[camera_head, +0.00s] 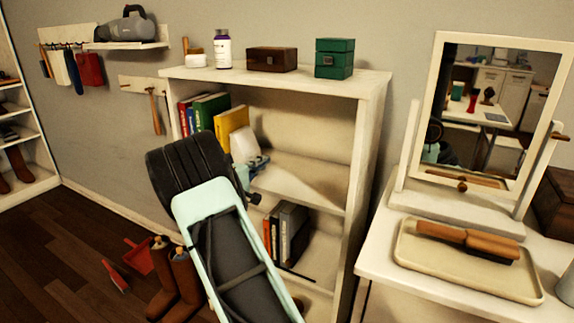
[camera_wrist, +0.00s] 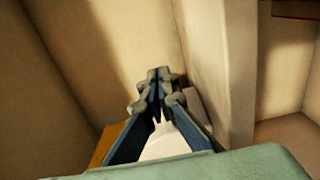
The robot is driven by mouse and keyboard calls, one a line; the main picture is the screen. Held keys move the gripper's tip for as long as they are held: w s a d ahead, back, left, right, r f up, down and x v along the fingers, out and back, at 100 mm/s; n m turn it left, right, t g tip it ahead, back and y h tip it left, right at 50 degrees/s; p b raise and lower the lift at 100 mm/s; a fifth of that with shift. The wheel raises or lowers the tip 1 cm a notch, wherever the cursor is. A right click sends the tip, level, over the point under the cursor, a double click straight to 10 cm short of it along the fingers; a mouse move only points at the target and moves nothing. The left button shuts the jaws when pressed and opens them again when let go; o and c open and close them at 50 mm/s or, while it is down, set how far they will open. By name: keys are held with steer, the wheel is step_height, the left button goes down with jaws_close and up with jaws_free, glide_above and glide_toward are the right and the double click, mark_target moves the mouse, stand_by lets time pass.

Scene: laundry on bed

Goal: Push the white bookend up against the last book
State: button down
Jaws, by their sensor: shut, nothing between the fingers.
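The white bookend (camera_head: 243,144) stands on the upper shelf, just right of the yellow book (camera_head: 231,127), the last in the row. From this angle I cannot tell whether they touch. My gripper is shut and empty in the wrist view (camera_wrist: 158,88). A white surface, likely the bookend (camera_wrist: 165,146), shows between and below its fingers, and an orange-yellow edge, likely the yellow book (camera_wrist: 102,146), shows at lower left. In the head view my arm hides most of the gripper and the bookend's lower part. Contact between fingers and bookend is unclear.
A red book (camera_head: 185,117) and a green book (camera_head: 210,109) stand further left. The upper shelf (camera_head: 300,180) is bare to the right. A bottle (camera_head: 223,50), a brown box (camera_head: 272,60) and a green box (camera_head: 334,58) stand on the bookcase top. More books (camera_head: 292,232) stand below.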

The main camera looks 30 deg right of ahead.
steer(key=b+v, duration=0.3)
steer(key=v, duration=1.1)
stand_by(0.4)
steer(key=shift+s+d, duration=0.1)
stand_by(0.3)
